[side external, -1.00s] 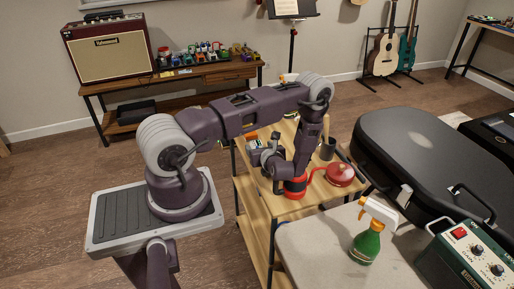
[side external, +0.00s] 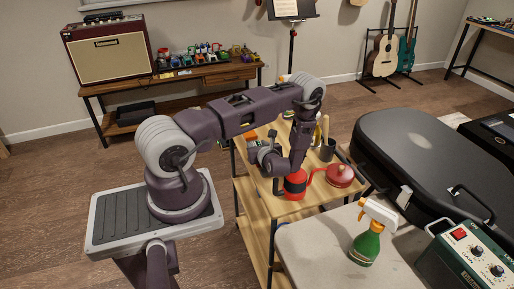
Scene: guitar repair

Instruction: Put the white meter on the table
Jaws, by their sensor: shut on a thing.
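My gripper (side external: 277,187) hangs low over the wooden cart, just left of a red can, and is largely hidden by my own wrist. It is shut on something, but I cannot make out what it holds. I cannot clearly pick out the white meter. A small orange and white object (side external: 251,137) shows in part behind my wrist, and I cannot tell what it is.
The red can (side external: 295,186) and a red round-lidded item (side external: 340,175) stand close right of my gripper. A dark cup (side external: 327,150) stands behind them. A green spray bottle (side external: 366,245) stands on the grey table. A black guitar case (side external: 425,160) lies to the right.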

